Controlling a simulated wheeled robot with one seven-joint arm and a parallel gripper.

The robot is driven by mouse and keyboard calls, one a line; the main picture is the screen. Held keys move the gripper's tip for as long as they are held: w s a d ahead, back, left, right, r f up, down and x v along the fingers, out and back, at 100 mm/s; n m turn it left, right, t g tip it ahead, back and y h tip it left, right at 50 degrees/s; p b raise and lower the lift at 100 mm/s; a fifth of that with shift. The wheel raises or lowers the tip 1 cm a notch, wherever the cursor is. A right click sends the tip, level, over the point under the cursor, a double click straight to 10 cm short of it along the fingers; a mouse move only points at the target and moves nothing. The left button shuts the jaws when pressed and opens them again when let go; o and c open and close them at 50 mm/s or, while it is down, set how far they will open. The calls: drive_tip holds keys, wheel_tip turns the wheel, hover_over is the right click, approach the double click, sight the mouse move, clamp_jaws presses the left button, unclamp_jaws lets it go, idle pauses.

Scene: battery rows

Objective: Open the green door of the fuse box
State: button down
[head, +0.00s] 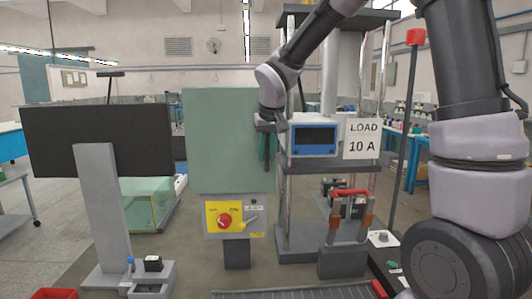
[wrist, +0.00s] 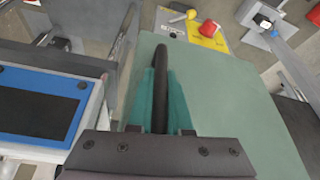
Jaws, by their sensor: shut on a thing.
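The green door (head: 222,140) fronts the fuse box in the middle of the head view; it looks flat and closed, though a small gap cannot be ruled out. In the wrist view the green door (wrist: 225,100) fills the right side. A black bar handle (wrist: 160,65) stands near its edge. My gripper (head: 266,150) is at the door's right edge in the head view. In the wrist view my gripper (wrist: 161,100) has its teal fingers on both sides of the handle, shut on it. The handle's lower part is hidden between the fingers.
Below the door is a yellow panel with a red knob (head: 224,220). A dark panel on a grey post (head: 98,190) stands left. A blue-framed meter (head: 314,140) and a "LOAD 10 A" sign (head: 362,139) are close on the right. A red-handled device (head: 348,215) sits lower right.

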idle(0.5)
drive_tip(key=s+a+m+h, duration=0.2)
drive_tip(key=s+a+m, duration=0.3)
drive_tip(key=s, duration=0.3)
drive_tip(key=s+a+m+h, duration=0.1)
drive_tip(key=s+a+m, duration=0.35)
drive_tip(key=s, duration=0.35)
drive_tip(key=s+a+m+g+h, duration=0.1)
drive_tip(key=a+m, duration=0.3)
drive_tip(key=a, duration=0.4)
drive_tip(key=s+a+m+g+h, duration=0.1)
drive_tip(key=s+a+m+g, duration=0.1)
drive_tip(key=a, duration=0.7)
drive_tip(key=shift+s+m, duration=0.9)
drive_tip(key=shift+m, duration=0.25)
drive_tip(key=c, duration=0.8)
unclamp_jaws()
drive_tip(key=shift+c, duration=0.2)
